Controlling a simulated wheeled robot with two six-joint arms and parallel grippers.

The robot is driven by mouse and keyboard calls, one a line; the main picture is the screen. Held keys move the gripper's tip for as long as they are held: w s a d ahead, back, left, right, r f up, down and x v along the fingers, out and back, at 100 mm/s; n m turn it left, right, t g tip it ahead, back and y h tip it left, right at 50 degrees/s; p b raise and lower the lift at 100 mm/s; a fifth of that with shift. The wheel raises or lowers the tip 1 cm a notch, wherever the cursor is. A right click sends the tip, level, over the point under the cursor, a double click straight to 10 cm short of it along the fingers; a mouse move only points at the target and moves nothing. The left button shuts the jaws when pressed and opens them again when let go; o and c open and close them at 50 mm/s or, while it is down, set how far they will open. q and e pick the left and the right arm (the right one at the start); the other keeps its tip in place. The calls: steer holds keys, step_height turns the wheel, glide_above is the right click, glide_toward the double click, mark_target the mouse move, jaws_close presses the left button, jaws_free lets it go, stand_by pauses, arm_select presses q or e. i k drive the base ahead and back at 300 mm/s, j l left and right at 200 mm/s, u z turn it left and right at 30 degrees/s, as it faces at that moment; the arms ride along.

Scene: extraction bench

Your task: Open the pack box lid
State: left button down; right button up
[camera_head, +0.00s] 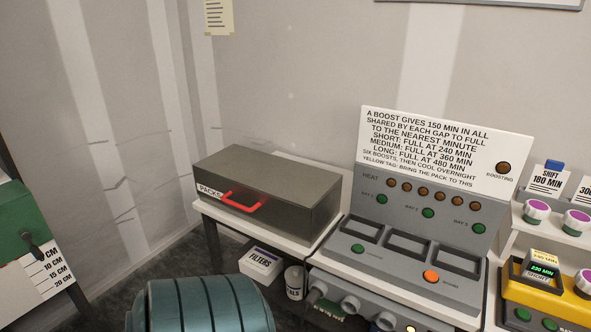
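The pack box (268,194) is a grey-brown metal box labelled "PACKS" on its front. It stands on a white-topped table left of the charging console, and its lid (270,173) looks shut. A red handle (243,203) sticks out from its front side, with nothing touching it. The inside of the box is hidden. Neither of my grippers is in view.
The charging console (405,245) with a sign and empty slots stands close right of the box. A "FILTERS" box (261,264) and a white tub (294,282) sit below. A teal ribbed rounded shape (205,305), unidentified, fills the bottom edge.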

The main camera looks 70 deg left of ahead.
mark_target(279, 193)
steer(key=u, duration=2.5)
